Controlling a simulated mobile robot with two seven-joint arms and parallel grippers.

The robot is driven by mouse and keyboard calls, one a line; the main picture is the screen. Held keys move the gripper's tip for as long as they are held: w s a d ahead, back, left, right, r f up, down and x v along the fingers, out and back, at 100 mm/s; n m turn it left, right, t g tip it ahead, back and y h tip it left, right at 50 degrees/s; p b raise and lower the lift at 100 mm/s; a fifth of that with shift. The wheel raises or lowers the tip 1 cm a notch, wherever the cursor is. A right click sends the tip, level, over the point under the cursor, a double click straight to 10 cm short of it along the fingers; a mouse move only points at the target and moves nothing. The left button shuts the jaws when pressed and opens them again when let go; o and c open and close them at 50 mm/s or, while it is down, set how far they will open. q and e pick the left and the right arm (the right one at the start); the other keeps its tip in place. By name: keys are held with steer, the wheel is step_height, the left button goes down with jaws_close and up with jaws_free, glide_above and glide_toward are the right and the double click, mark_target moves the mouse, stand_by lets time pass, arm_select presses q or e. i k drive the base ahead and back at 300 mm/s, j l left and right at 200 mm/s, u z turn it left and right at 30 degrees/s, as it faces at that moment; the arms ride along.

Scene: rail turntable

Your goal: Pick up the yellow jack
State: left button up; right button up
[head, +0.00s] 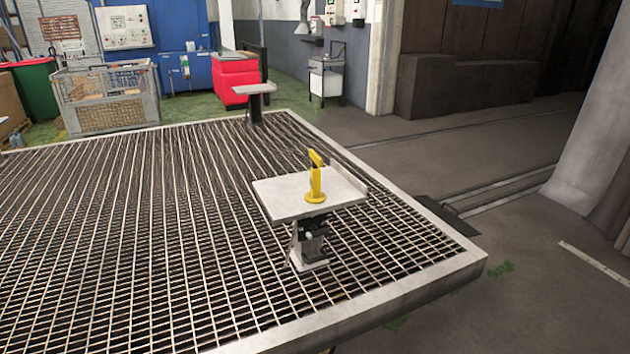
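The yellow jack (315,188) stands upright on a small white table (280,200). It has a round base, a narrow body and a slanted top part. The table has a raised edge along its right side and stands on a single post on the metal grating, near the grating's right corner. Neither of my grippers shows in the head view.
The grating platform (130,230) has a raised pale rim (400,295). A second small table on a post (254,89) stands at its far edge. Beyond are a wire crate (107,98), a red box (235,79) and a grey cart (326,78). Rails (500,194) run off right.

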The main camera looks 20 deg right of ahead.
mark_target(315, 196)
steer(key=i+l+z, duration=0.15)
steer(key=l, duration=0.3)
steer(key=i+l+z, duration=0.15)
steer(key=l, duration=0.3)
steer(key=i+l+z, duration=0.15)
steer(key=l, duration=0.25)
steer(key=i+l+z, duration=0.1)
steer(key=l, duration=0.3)
steer(key=i, duration=0.05)
